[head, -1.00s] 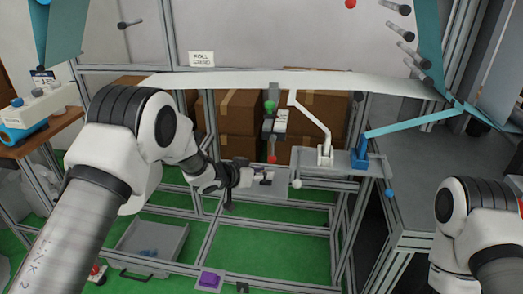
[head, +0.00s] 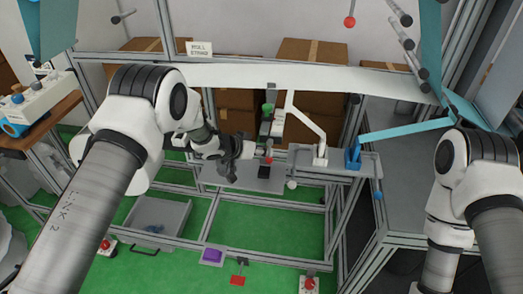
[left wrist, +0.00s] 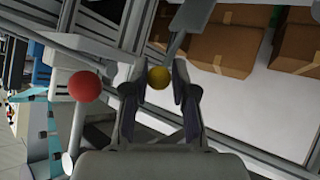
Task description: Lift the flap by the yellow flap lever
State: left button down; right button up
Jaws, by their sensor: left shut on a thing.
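The yellow lever ball (left wrist: 158,77) sits between the two fingers of my left gripper (left wrist: 160,90) in the left wrist view. The fingers are shut on it. A grey bar (left wrist: 190,22) runs up from just beyond the ball. In the head view my left gripper (head: 243,152) is above the grey shelf (head: 225,178), left of a red ball (head: 268,160); the yellow ball is hidden there. I cannot make out the flap clearly. My right arm shows at the right, but its gripper is out of view.
The red ball shows close left of my fingers in the left wrist view (left wrist: 84,87). A white lever (head: 320,155) and a blue lever (head: 353,158) stand right of the gripper. A white web (head: 300,75) spans above. Cardboard boxes (head: 235,120) stand behind the frame.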

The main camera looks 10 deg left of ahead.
pick_arm(q)
jog(key=shift+s+d+f, duration=0.15)
jog(key=shift+f, duration=0.15)
jog(key=c, duration=1.3)
grip_release()
jog(key=o, duration=0.4)
jog(key=shift+d, duration=0.2)
jog(key=shift+a+r, duration=0.2)
jog(key=shift+a, duration=0.05)
jog(key=v, duration=1.1)
jog(key=shift+s+r, duration=0.1)
jog(key=shift+s, duration=0.05)
